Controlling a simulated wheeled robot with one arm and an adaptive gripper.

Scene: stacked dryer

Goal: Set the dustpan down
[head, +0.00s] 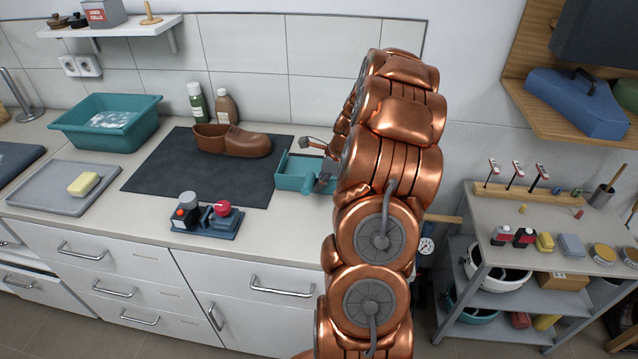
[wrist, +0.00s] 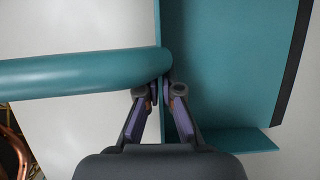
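The teal dustpan (head: 297,173) is at the right end of the counter, beside the dark mat's right edge. My arm covers its right part in the head view. In the wrist view its flat pan (wrist: 235,60) is on the right, with a dark lip at the far right, and its round handle (wrist: 80,73) runs left. My gripper (wrist: 163,97) has a finger on each side of the pan's thin back wall, close to the handle's root, and looks shut on it. I cannot tell whether the pan touches the counter.
A teal basin (head: 107,120) and a grey tray (head: 50,190) with a sponge (head: 83,184) are on the left. A cart (head: 487,228) stands right.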

